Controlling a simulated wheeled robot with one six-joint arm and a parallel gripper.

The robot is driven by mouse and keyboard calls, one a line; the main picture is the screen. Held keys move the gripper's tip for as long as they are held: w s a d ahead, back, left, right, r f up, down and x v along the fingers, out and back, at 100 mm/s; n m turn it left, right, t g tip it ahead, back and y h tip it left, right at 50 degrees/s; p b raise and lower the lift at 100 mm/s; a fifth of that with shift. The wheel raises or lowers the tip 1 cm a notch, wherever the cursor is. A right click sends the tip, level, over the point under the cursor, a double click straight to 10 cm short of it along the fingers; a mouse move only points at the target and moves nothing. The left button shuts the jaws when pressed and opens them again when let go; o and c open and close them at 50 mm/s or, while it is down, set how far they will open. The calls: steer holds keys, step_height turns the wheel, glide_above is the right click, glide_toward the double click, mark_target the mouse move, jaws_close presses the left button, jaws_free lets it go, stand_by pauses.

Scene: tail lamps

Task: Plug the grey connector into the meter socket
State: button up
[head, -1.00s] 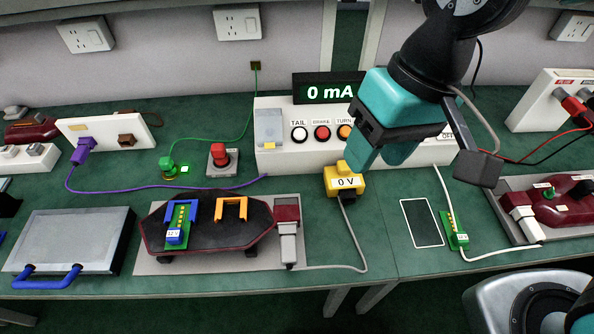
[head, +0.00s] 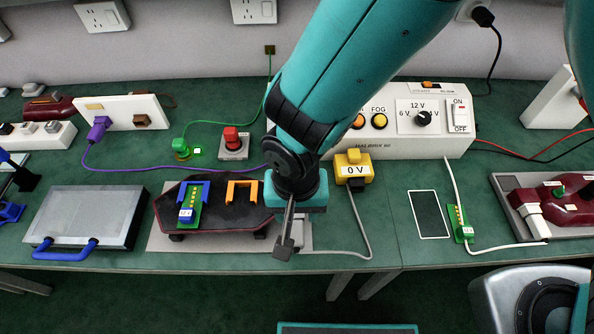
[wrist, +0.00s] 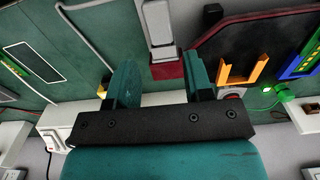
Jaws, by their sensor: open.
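The grey connector (wrist: 158,25) lies at the front right of the mat by the black board, its end against a dark red block (wrist: 166,70). In the head view, my arm hides most of the connector (head: 306,232). My gripper (wrist: 161,80) is open and points down above this spot. In the wrist view, the red block shows between its fingers, with the connector beyond the tips. Nothing is held. The yellow meter (head: 353,170) reads 0 V and stands to the right. A grey cable (head: 369,225) runs between meter and connector. I cannot make out which opening is the meter socket.
The black board (head: 222,218) carries blue and orange clips (head: 243,189) left of my gripper. The white control box (head: 440,145) stands behind. A metal case (head: 85,215) lies at left.

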mark_target(297, 243)
step_height(297, 243, down, 8)
steer(key=shift+r, duration=0.15)
steer(key=shift+c, duration=0.2)
steer(key=c, duration=0.7)
steer(key=shift+c, duration=0.2)
steer(key=shift+s, duration=0.1)
steer(key=shift+s+p, duration=0.3)
steer(key=shift+s, duration=0.9)
steer(key=shift+s+d, duration=0.1)
steer(key=shift+s, duration=0.2)
steer(key=shift+s, duration=0.75)
